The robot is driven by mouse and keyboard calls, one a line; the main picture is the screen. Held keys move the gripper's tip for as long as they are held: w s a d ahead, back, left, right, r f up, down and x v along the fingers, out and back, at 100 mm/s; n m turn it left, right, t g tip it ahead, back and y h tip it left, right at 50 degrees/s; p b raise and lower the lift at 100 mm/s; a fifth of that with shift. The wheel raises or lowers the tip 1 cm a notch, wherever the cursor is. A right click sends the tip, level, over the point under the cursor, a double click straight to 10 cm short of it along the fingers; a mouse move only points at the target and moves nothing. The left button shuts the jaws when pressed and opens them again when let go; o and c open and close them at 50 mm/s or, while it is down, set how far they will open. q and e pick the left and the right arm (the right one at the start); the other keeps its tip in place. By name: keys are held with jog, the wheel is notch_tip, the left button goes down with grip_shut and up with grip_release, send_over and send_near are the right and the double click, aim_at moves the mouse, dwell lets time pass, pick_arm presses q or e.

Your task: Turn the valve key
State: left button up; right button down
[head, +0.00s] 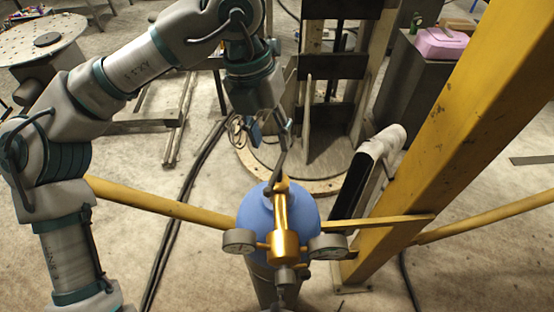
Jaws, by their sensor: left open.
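A blue gas cylinder (252,208) stands upright in the lower middle of the head view. A brass valve (282,240) sits over its top, with a round gauge on its left (238,241) and another on its right (328,246). A thin dark piece, which looks like the valve key (281,165), rises at the top of the brass stem. My left gripper (266,136) points down just above the stem, its fingers apart. I cannot tell whether a finger touches the key. My right gripper is out of view.
A yellow post (455,125) rises on the right, with yellow bars running low to both sides. A white and black tube (368,170) leans right of the cylinder. A dark metal stand (330,95) is behind. A pink box (440,44) sits on a grey cabinet.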

aim_at(279, 160)
pick_arm(q)
jog(key=f, duration=0.2)
jog(key=d+f, duration=0.1)
jog(key=f, duration=0.1)
jog(key=d+f, duration=0.1)
jog(key=f, duration=0.2)
jog(key=shift+s+p, duration=0.25)
jog(key=shift+p, duration=0.1)
jog(key=shift+a, duration=0.1)
grip_shut()
